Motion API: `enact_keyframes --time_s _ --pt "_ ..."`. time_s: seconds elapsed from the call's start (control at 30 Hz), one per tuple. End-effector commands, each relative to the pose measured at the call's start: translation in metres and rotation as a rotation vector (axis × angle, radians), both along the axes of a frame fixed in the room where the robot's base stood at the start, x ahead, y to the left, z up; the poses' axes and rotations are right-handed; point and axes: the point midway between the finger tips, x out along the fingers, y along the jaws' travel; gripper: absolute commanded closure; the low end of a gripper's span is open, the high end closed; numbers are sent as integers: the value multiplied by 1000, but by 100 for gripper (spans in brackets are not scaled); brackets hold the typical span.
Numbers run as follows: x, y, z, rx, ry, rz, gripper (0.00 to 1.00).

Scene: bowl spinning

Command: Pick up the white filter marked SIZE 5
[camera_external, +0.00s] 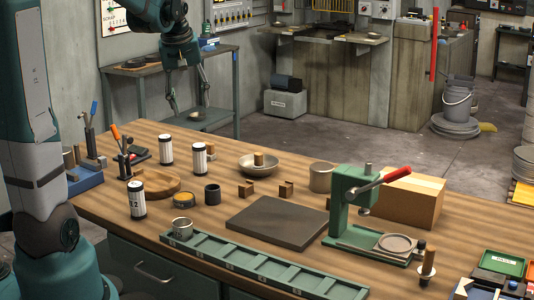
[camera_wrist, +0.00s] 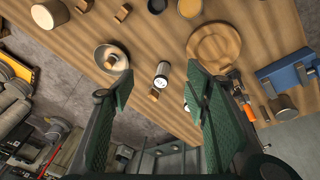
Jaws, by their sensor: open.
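Three white cylindrical filters with black ends stand upright on the wooden table. One stands near the far edge (camera_external: 166,150), one beside it to the right (camera_external: 200,160), and one nearer the front left (camera_external: 137,200), whose label seems to show a 2. I cannot read SIZE 5 on any. My gripper (camera_external: 190,104) is open and empty, high beyond the table's far edge.
A metal bowl (camera_external: 245,171) with a wooden block inside, a round wooden board (camera_external: 155,188), a small dark cup (camera_external: 212,195) and small wooden blocks (camera_external: 246,190) stand around the filters. A green lever press (camera_external: 352,205), a dark slab (camera_external: 278,222) and a green rack (camera_external: 245,262) occupy the right and front.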

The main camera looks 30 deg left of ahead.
Motion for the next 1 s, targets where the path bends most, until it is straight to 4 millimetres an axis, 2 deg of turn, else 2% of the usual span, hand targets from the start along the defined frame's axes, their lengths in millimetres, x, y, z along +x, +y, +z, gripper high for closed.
enact_keyframes --time_s 0.2,0.57,1.0 --pt "29 31 -13 -28 34 95 53" --pt "70 84 -44 -71 88 250 53" --pt "111 153 -95 -119 154 443 53"
